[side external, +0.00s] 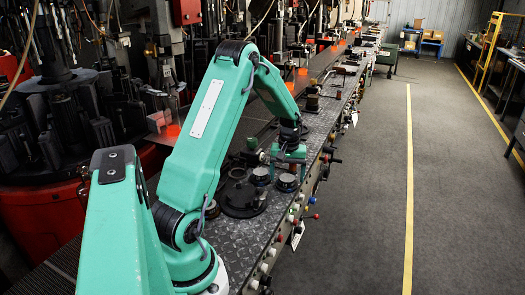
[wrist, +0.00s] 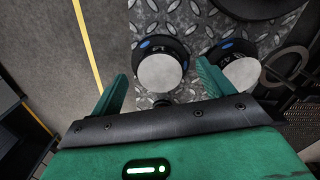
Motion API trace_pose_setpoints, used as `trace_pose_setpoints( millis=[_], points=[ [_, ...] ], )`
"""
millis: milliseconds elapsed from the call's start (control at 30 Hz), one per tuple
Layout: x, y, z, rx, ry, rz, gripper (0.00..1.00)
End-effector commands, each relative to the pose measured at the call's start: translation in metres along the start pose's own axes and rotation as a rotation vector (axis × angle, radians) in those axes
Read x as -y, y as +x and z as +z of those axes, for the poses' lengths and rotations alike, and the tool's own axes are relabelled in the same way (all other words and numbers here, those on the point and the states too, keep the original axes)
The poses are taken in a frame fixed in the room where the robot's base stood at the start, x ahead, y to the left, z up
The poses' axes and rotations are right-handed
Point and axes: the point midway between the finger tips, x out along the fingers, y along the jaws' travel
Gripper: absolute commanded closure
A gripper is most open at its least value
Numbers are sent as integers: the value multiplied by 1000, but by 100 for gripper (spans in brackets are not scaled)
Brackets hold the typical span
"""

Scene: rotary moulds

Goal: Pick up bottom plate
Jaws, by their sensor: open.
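My gripper (side external: 288,163) is open and points down at the metal bench, above a round black part (side external: 286,184). In the wrist view my gripper (wrist: 161,72) has one green finger on each side of this part, which shows a pale grey disc top (wrist: 160,74) and blue marks on its dark rim. A similar part (wrist: 238,74) lies to the right, beyond the right finger. A large dark round plate (side external: 243,200) lies left of the gripper in the side view. I cannot tell which of these round parts is the bottom plate.
The patterned metal bench (side external: 236,247) runs away into the distance, with coloured knobs (side external: 290,219) along its right edge. Machines with dark moulds and glowing orange spots stand to the left. The floor (side external: 365,190) on the right is clear, with a yellow line.

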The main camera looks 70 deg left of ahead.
Motion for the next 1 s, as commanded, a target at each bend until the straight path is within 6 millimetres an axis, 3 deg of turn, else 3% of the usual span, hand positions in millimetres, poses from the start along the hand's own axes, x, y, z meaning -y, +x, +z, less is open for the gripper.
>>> trace_pose_setpoints(
  millis=[200, 733, 933, 1000],
  points=[
    [0, 18, 0, 0, 0, 0, 20],
    [0, 19, 0, -1, 0, 1, 20],
    [0, 19, 0, -1, 0, 1, 59],
    [0, 18, -1, -5, 0, 2, 63]
  ],
)
